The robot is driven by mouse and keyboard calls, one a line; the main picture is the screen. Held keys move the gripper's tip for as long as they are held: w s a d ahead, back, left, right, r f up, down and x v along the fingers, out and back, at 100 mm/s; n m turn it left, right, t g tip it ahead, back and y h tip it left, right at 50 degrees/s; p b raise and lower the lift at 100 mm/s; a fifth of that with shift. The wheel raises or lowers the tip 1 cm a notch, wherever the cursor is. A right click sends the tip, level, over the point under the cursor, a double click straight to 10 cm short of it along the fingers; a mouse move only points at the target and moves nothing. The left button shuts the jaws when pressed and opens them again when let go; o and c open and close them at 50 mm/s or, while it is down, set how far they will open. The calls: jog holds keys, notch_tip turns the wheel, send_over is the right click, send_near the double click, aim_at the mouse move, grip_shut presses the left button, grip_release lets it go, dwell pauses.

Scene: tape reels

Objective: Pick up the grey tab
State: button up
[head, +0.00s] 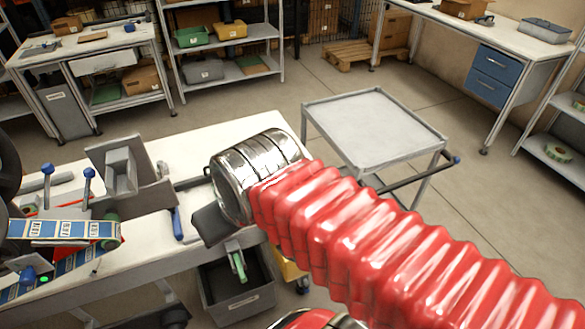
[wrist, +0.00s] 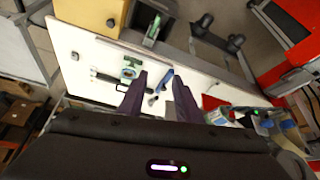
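In the wrist view, a small grey piece (wrist: 75,56) lies flat on the white bench top (wrist: 88,38), near its left end. It may be the grey tab, but it is too small to tell for sure. My gripper (wrist: 159,76) shows two dark fingers spread apart above the bench, with nothing held between them. The grey piece lies left of both fingers and apart from them. In the head view, my red arm sleeve and metal wrist hide part of the bench, and I cannot make out the fingertips or the tab there.
A blue-handled tool (head: 178,224) lies on the bench. A grey block fixture (head: 121,172) and a blue strip with labels (head: 62,229) stand at left. A grey cart (head: 375,122) stands beyond.

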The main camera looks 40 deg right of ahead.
jog(key=shift+o, duration=0.2)
jog(key=o, duration=0.3)
jog(key=shift+w, duration=0.2)
jog(key=w+d+f+m+h, duration=0.1)
jog(key=w+d+f+m, duration=0.2)
jog(key=w+d+m, duration=1.55)
jog(key=d+f+m, duration=0.3)
jog(key=d+m, duration=0.2)
jog(key=m, duration=0.2)
jog(key=d+f+m+g, duration=0.1)
jog(key=d+f+m, duration=0.3)
jog(key=d+m, duration=0.2)
jog(key=d+f+m, duration=0.4)
jog(key=d+m, duration=0.1)
jog(key=m, duration=0.4)
jog(key=shift+d+h, duration=0.2)
jog(key=shift+h, duration=0.2)
jog(key=shift+x, duration=4.3)
